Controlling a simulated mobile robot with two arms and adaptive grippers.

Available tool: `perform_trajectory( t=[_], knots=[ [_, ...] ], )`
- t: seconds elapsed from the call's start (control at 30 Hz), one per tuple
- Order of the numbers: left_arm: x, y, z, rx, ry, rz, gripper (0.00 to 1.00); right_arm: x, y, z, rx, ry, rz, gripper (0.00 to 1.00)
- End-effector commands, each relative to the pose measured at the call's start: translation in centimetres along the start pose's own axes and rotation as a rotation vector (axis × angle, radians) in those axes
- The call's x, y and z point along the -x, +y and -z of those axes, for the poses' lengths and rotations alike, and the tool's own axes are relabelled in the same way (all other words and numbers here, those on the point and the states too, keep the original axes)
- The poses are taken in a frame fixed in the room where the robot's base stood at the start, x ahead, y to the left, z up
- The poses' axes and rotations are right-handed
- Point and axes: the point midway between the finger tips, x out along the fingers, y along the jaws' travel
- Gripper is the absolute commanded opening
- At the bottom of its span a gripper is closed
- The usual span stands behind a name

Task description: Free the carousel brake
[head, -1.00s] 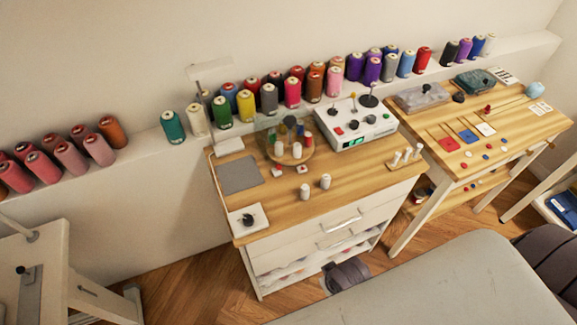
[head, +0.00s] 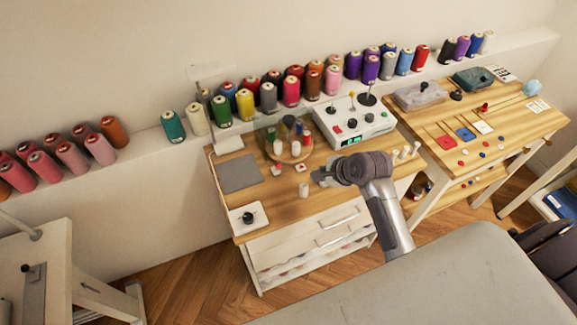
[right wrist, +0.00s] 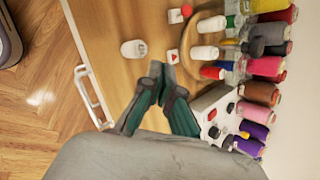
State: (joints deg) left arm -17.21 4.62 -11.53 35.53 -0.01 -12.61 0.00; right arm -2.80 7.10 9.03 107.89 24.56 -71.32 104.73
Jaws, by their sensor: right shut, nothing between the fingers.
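The carousel is a round wooden disc (head: 294,155) with several small spools on it, partly behind a clear shield, in the back middle of the bench; it also shows at the upper right of the right wrist view. A white plate with a black knob (head: 248,217) sits at the bench's front left corner. Which part is the brake I cannot tell for sure. My right gripper (head: 322,178) is shut and empty over the bench, in front of and to the right of the carousel. In the right wrist view its fingertips (right wrist: 162,72) meet. My left gripper is not in view.
A small white spool (head: 304,190) stands left of my right gripper. A white control box (head: 350,125) with knobs and levers is at the bench's back right. White pegs (head: 405,152) are at the right. A grey mat (head: 240,173) lies left; large thread cones line the ledge behind.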

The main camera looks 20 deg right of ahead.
Motion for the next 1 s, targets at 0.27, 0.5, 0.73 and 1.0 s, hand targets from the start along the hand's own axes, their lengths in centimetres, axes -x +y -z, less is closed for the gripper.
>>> perform_trajectory(
  t=[0.27,0.5,0.73,1.0],
  knots=[
    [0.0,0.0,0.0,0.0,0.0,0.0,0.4,-0.4,-1.6,-0.1,-0.153,-0.025,0.019,0.0],
    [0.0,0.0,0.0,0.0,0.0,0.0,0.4,-0.4,-1.5,-0.1,-0.151,-0.024,0.019,0.0],
    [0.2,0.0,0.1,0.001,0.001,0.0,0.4,-2.2,-1.6,-0.1,-0.15,-0.024,0.018,0.0],
    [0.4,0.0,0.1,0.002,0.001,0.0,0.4,-7.5,-1.6,-0.2,-0.149,-0.023,0.016,0.0]
  ],
)
